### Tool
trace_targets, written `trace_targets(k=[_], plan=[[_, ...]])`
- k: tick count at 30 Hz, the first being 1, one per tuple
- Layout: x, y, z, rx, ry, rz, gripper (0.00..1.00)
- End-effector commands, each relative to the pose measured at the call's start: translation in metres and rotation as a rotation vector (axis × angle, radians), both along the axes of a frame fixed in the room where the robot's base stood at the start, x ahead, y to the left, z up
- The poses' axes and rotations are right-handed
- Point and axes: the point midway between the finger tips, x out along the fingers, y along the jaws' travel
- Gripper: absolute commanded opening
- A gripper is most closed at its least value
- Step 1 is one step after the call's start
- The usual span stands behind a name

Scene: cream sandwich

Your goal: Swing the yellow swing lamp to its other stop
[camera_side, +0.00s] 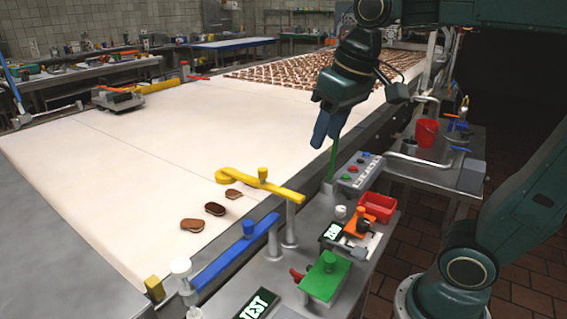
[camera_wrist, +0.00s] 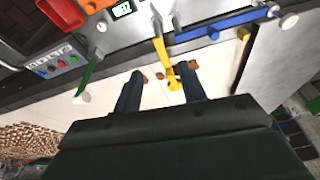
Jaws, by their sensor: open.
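The yellow swing lamp (camera_side: 275,187) is a flat yellow arm on a grey post at the belt's near edge. It reaches out over the white belt, with a knob on top and a rounded head at its far end. In the wrist view the yellow lamp (camera_wrist: 161,48) runs down from the top, its head end between my fingertips in the picture. My gripper (camera_side: 324,142) is open and empty, up and to the right of the lamp in the side view. My two fingers (camera_wrist: 157,76) are spread apart in the wrist view. No contact with the lamp shows.
A blue arm (camera_side: 225,262) stands on its own post beside the lamp. Dark sandwich cookies (camera_side: 214,209) lie on the belt (camera_side: 110,165) near the lamp's head. A green upright stick (camera_side: 333,160), button box (camera_side: 356,172) and red tray (camera_side: 377,207) line the near side. The middle belt is clear.

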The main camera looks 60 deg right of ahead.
Motion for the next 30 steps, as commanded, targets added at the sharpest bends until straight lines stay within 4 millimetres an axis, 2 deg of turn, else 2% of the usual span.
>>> trace_targets(k=[1, 9, 18, 24, 30], plan=[[0.012, -0.001, 0.004, 0.003, 0.02, -0.011, 0.41], [0.064, -0.003, 0.02, 0.015, 0.122, -0.063, 0.41], [0.122, -0.006, 0.023, 0.024, 0.232, -0.122, 0.41], [0.147, -0.007, 0.021, 0.027, 0.283, -0.151, 0.41], [0.156, -0.008, 0.019, 0.027, 0.302, -0.161, 0.41]])
